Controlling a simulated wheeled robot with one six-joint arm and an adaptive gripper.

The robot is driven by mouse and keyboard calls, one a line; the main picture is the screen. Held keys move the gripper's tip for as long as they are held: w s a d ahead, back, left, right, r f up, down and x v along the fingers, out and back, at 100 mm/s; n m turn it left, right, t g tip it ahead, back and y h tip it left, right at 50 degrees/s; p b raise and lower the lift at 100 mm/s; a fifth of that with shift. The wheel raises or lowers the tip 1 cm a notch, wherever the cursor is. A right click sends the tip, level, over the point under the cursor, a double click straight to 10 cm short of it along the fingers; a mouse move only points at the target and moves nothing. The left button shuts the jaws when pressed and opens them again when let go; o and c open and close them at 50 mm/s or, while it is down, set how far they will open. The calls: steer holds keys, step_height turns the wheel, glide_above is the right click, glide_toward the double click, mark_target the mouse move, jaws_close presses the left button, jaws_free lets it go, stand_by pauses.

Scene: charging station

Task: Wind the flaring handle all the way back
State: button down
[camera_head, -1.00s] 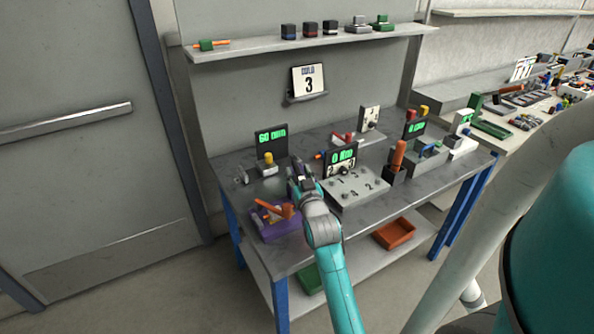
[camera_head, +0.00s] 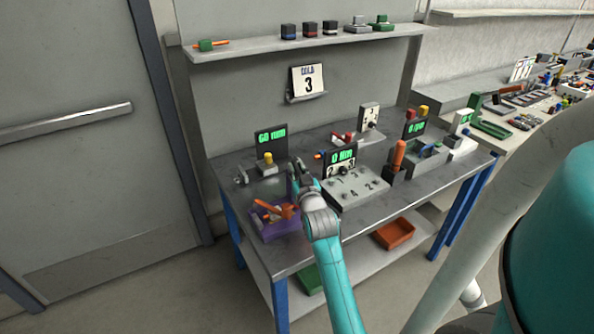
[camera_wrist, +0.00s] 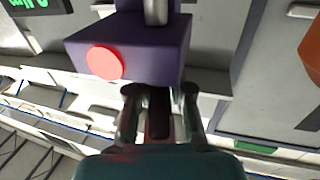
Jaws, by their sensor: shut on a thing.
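My gripper (camera_head: 297,172) is over the front left part of the workbench, behind the purple bin. In the wrist view its fingers (camera_wrist: 158,100) are shut on a dark bar (camera_wrist: 159,125). Just beyond the fingertips is a purple block (camera_wrist: 140,40) with a round red face (camera_wrist: 104,63) and a metal cylinder (camera_wrist: 157,12) at its top. Whether the bar is joined to the block is not clear. The bar is too small to make out in the head view. No flaring label or scale is readable.
The purple bin (camera_head: 278,236) at the bench's front left holds orange-handled items (camera_head: 287,211). A 60 mm display (camera_head: 271,140) stands behind the gripper. A numbered panel (camera_head: 350,190) is at its right. The bench (camera_head: 300,254) is bare at the front edge.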

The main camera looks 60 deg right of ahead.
steer(key=shift+n+t+y, duration=0.8)
steer(key=shift+t+y, duration=0.1)
steer(key=c, duration=1.1)
jaws_free()
steer(key=shift+a, duration=0.1)
steer(key=v, duration=1.2)
